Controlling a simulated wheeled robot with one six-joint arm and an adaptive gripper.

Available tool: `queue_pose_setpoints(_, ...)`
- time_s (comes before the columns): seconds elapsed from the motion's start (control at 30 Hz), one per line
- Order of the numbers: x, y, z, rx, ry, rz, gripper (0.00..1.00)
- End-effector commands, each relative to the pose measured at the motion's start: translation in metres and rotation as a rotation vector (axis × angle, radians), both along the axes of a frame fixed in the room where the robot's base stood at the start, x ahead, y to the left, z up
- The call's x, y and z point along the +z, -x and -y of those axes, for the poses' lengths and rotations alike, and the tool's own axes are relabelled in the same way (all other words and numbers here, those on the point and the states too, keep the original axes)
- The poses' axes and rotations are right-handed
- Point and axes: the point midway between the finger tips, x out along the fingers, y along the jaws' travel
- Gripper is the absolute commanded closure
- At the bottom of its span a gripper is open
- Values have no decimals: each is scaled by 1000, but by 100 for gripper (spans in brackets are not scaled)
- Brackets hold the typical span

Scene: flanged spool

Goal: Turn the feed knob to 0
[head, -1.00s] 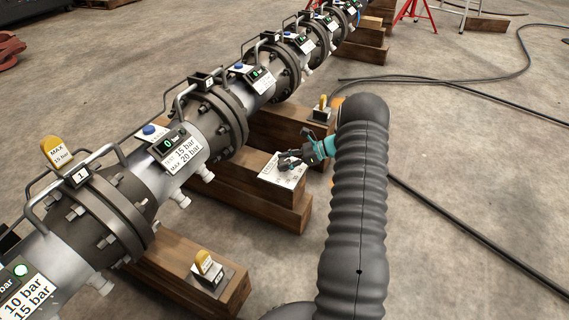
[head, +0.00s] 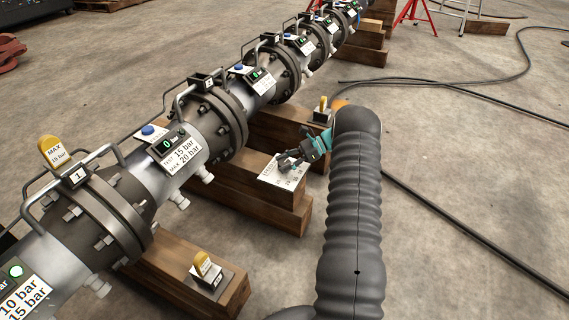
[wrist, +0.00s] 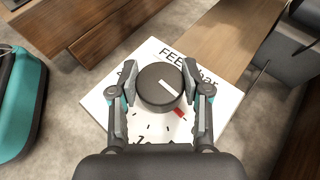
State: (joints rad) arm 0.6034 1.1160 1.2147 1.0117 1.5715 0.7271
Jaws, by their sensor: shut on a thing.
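The feed knob (wrist: 159,87) is a dark round knob on a white dial plate (wrist: 98,98) lettered "FEED" and "bar". A white line on the knob slants down-right in the wrist view, toward a red mark (wrist: 180,113) on the plate. My gripper (wrist: 161,84) has one finger on each side of the knob and is shut on it. Most of the dial numbers are hidden by the fingers and palm. In the head view my gripper (head: 286,162) is over the dial plate (head: 269,174), and the knob is hard to make out.
The dial plate lies on a wooden block (head: 262,204) beside a flanged pipe (head: 178,138). Black cables (head: 470,235) lie on the floor to the right.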

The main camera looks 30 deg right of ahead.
Motion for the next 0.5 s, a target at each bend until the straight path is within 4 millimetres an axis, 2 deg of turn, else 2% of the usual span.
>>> queue_pose_setpoints(0.03, -1, 2, -4, 9, -7, -6, 50)
queue_pose_setpoints(0.13, 0, 2, -3, 7, -6, -5, 27)
queue_pose_setpoints(0.5, 1, 2, 4, -1, -2, -1, 27)
